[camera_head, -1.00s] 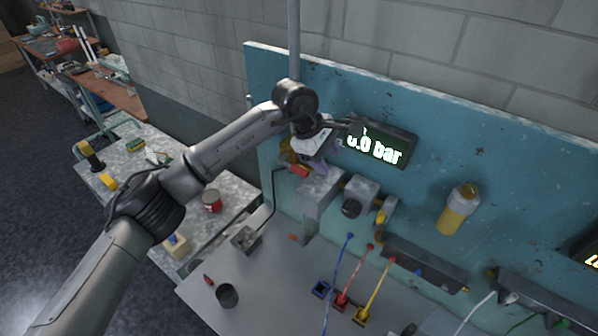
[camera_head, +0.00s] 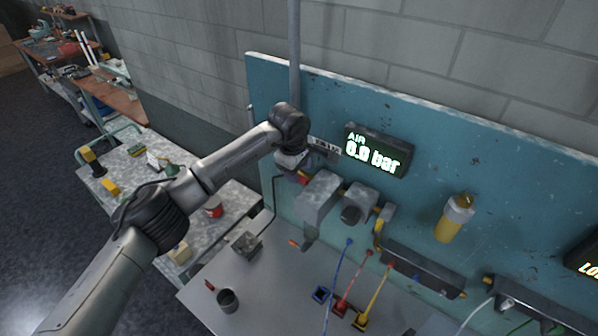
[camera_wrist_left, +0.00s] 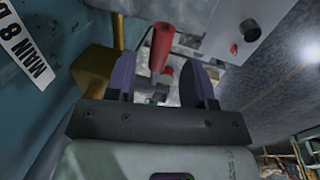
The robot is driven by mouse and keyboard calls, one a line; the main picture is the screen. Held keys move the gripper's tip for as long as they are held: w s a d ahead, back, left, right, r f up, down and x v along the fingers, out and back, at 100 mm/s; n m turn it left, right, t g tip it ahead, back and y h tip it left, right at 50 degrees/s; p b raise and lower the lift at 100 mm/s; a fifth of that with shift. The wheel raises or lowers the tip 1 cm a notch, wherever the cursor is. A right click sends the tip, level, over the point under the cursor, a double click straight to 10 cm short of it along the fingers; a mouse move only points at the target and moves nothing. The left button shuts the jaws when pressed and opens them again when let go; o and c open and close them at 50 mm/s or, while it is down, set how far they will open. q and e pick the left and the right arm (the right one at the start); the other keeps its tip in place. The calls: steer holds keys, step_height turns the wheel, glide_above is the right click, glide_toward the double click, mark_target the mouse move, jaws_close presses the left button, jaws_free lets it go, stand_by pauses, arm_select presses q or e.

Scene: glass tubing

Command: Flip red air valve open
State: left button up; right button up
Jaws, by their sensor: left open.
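The red valve handle (camera_wrist_left: 162,48) shows in the left wrist view as a rounded red lever, beside a brass-coloured block (camera_wrist_left: 95,72). My left gripper (camera_wrist_left: 162,72) is open, with its two dark purple fingers apart and the handle's lower end showing between and just beyond their tips. I cannot tell whether they touch it. In the head view my left gripper (camera_head: 291,163) is at the left end of the grey air unit (camera_head: 318,199). A small patch of the red handle (camera_head: 303,177) shows under it; the rest is hidden. My right gripper is not in view.
The air display (camera_head: 378,151) reads 0.0 bar on the teal panel (camera_head: 400,126). A yellow bottle (camera_head: 450,221) hangs to its right. Blue, red and yellow hoses run to the bench below. A dark cup (camera_head: 228,300) stands at the bench front.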

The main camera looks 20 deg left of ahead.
arm_select(q)
steer(key=shift+w+f, duration=0.15)
steer(key=shift+f, duration=0.6)
steer(key=shift+w+f, duration=0.15)
steer(key=shift+f, duration=0.55)
jaws_close()
